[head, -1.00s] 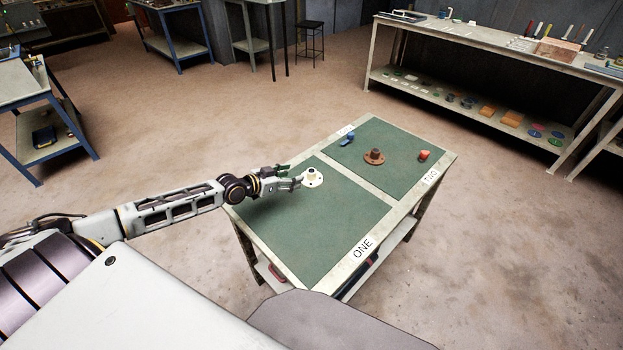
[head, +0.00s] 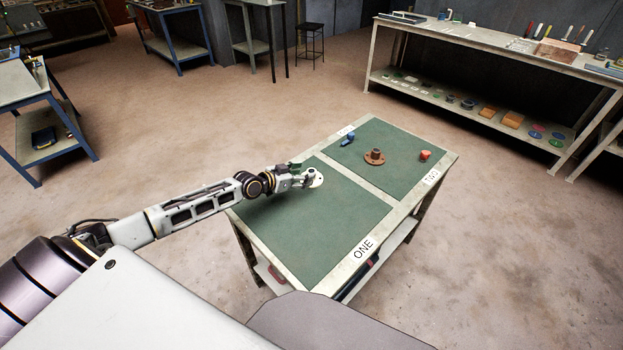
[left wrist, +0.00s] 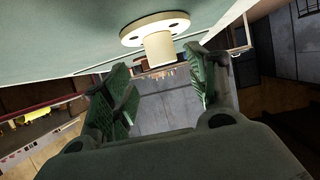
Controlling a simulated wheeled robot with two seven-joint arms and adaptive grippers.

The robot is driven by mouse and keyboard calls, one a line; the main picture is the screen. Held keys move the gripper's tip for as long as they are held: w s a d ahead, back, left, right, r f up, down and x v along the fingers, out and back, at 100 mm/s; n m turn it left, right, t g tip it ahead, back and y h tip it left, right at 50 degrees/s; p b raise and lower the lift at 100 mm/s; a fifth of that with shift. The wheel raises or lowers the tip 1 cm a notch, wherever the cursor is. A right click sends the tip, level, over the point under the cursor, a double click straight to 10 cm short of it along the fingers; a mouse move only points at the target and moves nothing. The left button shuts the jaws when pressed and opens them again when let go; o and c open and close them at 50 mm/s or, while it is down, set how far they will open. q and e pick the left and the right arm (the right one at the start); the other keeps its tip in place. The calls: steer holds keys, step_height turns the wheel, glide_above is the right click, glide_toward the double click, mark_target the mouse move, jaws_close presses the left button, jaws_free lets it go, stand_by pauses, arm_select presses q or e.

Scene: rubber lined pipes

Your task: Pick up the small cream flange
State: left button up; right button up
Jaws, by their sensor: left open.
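The small cream flange (head: 316,181) lies on the green mat of section ONE (head: 310,222), near its far edge. My right gripper is not in view.
Section TWO holds a rusty brown flange (head: 374,157), a blue object (head: 347,139) and an orange-red object (head: 425,155). The front of section ONE is clear. A long workbench (head: 480,38) with tools stands at the back right.

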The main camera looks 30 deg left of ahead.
mark_target(310, 172)
arm_select(q)
steer(key=shift+w+f, duration=0.1)
steer(key=shift+w, duration=0.15)
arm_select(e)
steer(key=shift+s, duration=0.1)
arm_select(q)
steer(key=shift+w+d+f, duration=0.15)
steer(key=shift+w+d, duration=0.05)
steer(key=shift+w, duration=0.25)
steer(key=shift+b+x, duration=0.35)
steer(key=shift+x, duration=0.8)
steer(key=shift+w+f, duration=0.1)
steer(key=shift+w, duration=0.2)
steer(key=shift+w+d+f, duration=0.15)
steer(key=shift+w, duration=0.2)
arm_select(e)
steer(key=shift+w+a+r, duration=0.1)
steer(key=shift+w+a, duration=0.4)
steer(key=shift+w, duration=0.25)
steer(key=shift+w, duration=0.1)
